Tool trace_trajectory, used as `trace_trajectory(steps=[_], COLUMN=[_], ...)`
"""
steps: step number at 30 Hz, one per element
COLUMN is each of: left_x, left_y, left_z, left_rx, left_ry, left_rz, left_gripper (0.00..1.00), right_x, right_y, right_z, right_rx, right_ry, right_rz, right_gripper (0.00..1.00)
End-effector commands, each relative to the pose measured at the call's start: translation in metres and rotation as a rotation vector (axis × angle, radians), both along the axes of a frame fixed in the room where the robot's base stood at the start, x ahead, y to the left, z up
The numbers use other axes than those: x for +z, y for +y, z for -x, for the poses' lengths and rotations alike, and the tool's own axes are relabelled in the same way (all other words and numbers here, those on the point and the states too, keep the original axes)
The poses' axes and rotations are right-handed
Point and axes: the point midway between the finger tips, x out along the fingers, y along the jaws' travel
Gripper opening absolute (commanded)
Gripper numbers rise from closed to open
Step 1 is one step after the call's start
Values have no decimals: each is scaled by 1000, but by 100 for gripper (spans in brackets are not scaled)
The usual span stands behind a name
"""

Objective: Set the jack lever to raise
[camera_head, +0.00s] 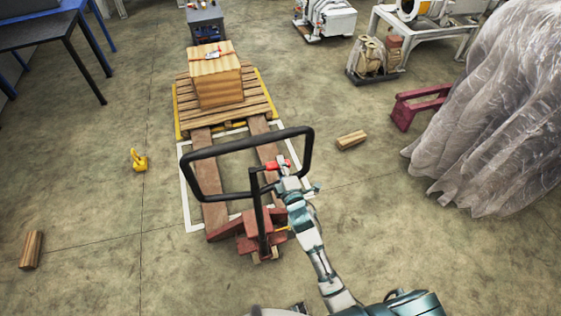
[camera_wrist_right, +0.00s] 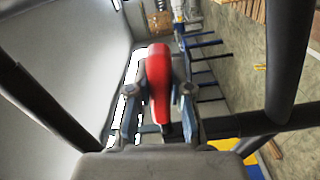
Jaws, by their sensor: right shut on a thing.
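A pallet jack (camera_head: 249,226) with red forks and a black loop handle (camera_head: 240,145) stands in the middle of the head view. Its red jack lever (camera_head: 271,166) sits near the base of the loop, at the top of the black shaft. My right gripper (camera_head: 283,167) is at the lever, its arm coming up from the bottom. In the right wrist view the red lever (camera_wrist_right: 158,85) is between the two fingers (camera_wrist_right: 158,95), which are shut on it. My left gripper is not in view.
A wooden pallet (camera_head: 182,95) with a wooden crate (camera_head: 215,80) stands beyond the forks. Wood blocks (camera_head: 351,140) and (camera_head: 31,250) and a small yellow object (camera_head: 139,160) lie on the floor. A plastic-draped object (camera_head: 490,110) is at the right.

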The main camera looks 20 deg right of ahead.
Motion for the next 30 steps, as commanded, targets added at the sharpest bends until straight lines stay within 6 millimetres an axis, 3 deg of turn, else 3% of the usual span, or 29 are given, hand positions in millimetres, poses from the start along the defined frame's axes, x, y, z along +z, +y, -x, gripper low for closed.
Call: trace_trajectory(steps=[5,14,15,17,26,30], left_x=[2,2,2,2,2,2], left_y=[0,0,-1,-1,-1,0], left_z=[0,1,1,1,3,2], left_rx=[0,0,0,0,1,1], left_ry=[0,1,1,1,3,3], left_rz=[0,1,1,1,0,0], left_gripper=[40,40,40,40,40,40], right_x=[-17,-19,-19,-19,-17,-18], right_y=[2,3,2,2,1,0], right_z=[0,1,1,1,1,12], right_rx=[1,1,1,1,-1,-1], right_ry=[14,15,15,14,10,10], right_rz=[-154,-174,-174,-173,-170,-170], right_gripper=[0,0,29,44,46,46])
